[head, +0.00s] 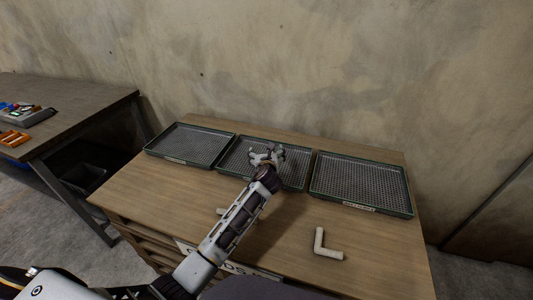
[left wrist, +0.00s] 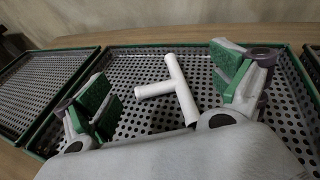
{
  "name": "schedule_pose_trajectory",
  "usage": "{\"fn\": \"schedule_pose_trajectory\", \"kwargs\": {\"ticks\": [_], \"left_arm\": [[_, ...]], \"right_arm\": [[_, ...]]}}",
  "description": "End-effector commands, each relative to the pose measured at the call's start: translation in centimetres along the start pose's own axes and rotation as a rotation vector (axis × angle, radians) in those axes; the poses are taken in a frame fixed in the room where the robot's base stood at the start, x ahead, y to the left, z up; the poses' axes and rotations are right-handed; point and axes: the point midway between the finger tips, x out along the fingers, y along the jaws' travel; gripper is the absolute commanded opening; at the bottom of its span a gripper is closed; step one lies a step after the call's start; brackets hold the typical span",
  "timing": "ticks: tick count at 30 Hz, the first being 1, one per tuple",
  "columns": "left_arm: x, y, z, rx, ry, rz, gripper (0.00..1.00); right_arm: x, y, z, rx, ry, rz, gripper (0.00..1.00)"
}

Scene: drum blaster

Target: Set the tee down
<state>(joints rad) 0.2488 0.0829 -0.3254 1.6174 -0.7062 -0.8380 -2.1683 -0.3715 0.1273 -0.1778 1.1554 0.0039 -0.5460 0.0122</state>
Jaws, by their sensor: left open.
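The tee is a white T-shaped pipe fitting (left wrist: 176,88). In the left wrist view it lies on the perforated floor of the middle tray (left wrist: 152,117), between the spread fingers of my left gripper and apart from both green pads. My left gripper (left wrist: 165,95) is open over that tray; in the head view my left gripper (head: 266,153) hides most of the tray's centre, and I cannot make out the tee clearly there. The middle tray (head: 293,184) is dark mesh with a green rim. My right gripper is not in view.
A left tray (head: 190,143) and a right tray (head: 360,182) flank the middle one on the wooden table (head: 180,195). A white elbow pipe (head: 326,245) lies at the front right. Another pale piece (head: 222,211) is partly hidden by my arm. A wall stands behind.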

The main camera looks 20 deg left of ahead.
Motion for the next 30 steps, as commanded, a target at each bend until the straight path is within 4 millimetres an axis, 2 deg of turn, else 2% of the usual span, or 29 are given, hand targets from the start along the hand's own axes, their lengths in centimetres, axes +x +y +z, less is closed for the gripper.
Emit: {"fn": "schedule_pose_trajectory", "kwargs": {"ticks": [14, 19, 26, 30], "left_arm": [[-0.6, 0.0, 0.1, 0.001, 0.000, 0.000, 0.95], [-1.8, 0.0, 0.2, 0.001, -0.001, 0.000, 0.95], [-4.3, 0.0, 0.2, 0.001, -0.001, -0.001, 0.95], [-5.9, 0.0, 0.2, 0.000, 0.000, -0.001, 0.95]], "right_arm": [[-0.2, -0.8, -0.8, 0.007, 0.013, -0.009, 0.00], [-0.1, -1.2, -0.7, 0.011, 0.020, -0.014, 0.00], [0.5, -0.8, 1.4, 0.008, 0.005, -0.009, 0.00], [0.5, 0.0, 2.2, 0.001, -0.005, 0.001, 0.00]]}}
